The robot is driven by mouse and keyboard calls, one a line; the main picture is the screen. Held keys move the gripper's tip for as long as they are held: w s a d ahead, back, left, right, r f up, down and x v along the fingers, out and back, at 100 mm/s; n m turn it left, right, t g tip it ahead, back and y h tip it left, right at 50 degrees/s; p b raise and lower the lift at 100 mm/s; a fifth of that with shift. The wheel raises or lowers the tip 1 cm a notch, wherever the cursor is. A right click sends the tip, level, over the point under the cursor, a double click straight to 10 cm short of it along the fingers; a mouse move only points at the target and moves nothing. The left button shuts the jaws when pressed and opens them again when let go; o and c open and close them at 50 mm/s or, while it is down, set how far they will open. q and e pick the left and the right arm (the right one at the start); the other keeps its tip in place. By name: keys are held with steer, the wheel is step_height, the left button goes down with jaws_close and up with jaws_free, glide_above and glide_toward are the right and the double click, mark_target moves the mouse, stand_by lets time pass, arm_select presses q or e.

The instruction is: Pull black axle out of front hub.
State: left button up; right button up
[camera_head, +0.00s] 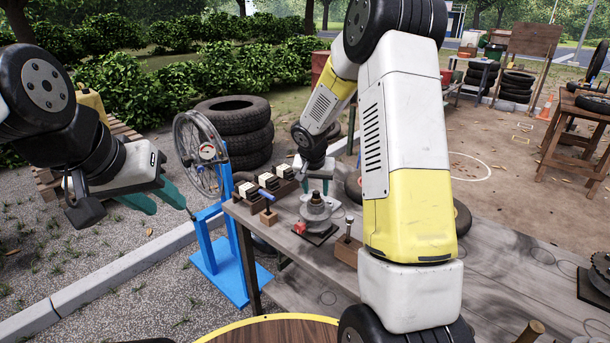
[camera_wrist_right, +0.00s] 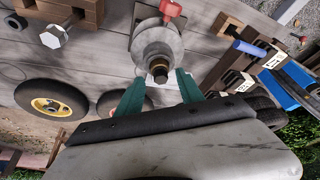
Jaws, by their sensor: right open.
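The grey round hub (camera_head: 316,212) stands on a dark plate on the wooden table. In the right wrist view the hub (camera_wrist_right: 150,42) shows a short black axle end (camera_wrist_right: 159,72) with a brass-coloured band, sticking out towards me. My right gripper (camera_wrist_right: 158,88) is open, its teal fingertips apart on either side of the axle end; I cannot tell whether they touch it. In the head view this gripper (camera_head: 314,186) is just above the hub, partly hidden by its own wrist. My left gripper (camera_head: 165,202) is open and empty, in the air left of the table.
A red clamp piece (camera_head: 299,227) is beside the hub. A wooden block with a bolt (camera_head: 347,243) stands to its right, and wooden blocks with tools (camera_head: 262,190) to its left. A blue stand (camera_head: 216,262) holds a spoked wheel (camera_head: 200,150) left of the table (camera_head: 500,285).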

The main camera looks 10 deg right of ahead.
steer(key=shift+x, duration=0.8)
steer(key=c, duration=0.9)
steer(key=shift+r, duration=0.1)
jaws_close()
